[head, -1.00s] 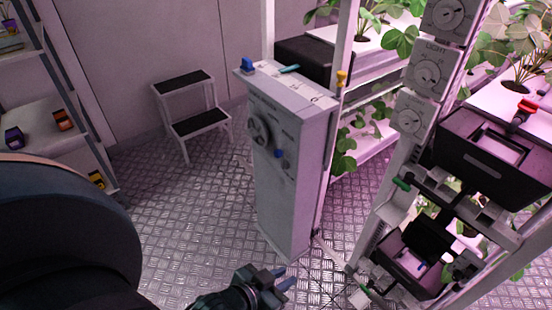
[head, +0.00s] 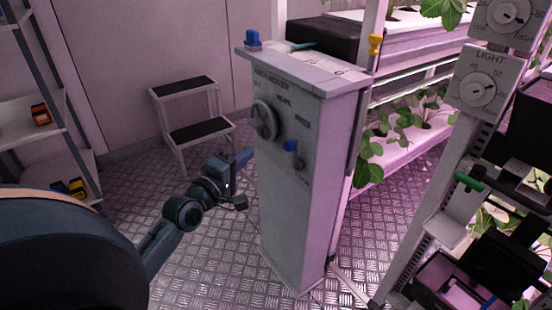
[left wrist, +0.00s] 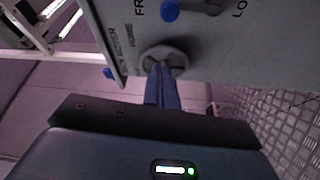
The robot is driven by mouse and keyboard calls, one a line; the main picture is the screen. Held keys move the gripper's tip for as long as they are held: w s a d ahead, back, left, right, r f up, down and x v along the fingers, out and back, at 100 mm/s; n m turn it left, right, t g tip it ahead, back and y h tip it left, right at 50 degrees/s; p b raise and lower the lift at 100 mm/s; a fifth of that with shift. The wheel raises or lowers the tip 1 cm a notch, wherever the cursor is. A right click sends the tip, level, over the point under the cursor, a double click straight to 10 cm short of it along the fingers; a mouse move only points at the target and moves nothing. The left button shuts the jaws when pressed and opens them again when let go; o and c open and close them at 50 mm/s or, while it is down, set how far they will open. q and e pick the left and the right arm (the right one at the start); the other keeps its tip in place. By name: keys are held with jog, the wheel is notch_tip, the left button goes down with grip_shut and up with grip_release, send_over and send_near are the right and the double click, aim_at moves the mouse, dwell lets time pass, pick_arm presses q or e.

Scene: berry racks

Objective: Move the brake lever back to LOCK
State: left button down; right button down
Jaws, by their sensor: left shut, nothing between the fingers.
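The brake lever has a blue knob (head: 290,146) on the front face of a grey pedestal (head: 285,215), to the right of and a little below a round handwheel (head: 264,120). In the left wrist view the knob (left wrist: 170,10) is at the top edge, closer to the cut-off "FR" lettering than to the "LO" lettering. My left gripper (head: 244,158) is shut and empty, its blue fingers beside the pedestal's left edge, below the handwheel in the head view. In the left wrist view the fingertips (left wrist: 161,70) overlap the handwheel; contact cannot be told. My right gripper is out of view.
A step stool (head: 190,120) stands behind on the metal floor. Shelves (head: 35,115) are at the left. Plant racks and a post with dials (head: 483,92) are at the right. A blue item (head: 252,38) and a black box (head: 322,38) show at the pedestal's top.

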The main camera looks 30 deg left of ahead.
pick_arm(q)
jog(key=shift+w+a+f, duration=0.1)
jog(key=shift+a, duration=0.1)
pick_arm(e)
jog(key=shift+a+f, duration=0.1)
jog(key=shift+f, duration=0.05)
pick_arm(q)
jog(key=w+d+b, duration=0.1)
jog(key=w+d, duration=0.2)
jog(key=w, duration=0.5)
jog(key=shift+w+d+b, duration=0.35)
jog(key=shift+b, duration=0.05)
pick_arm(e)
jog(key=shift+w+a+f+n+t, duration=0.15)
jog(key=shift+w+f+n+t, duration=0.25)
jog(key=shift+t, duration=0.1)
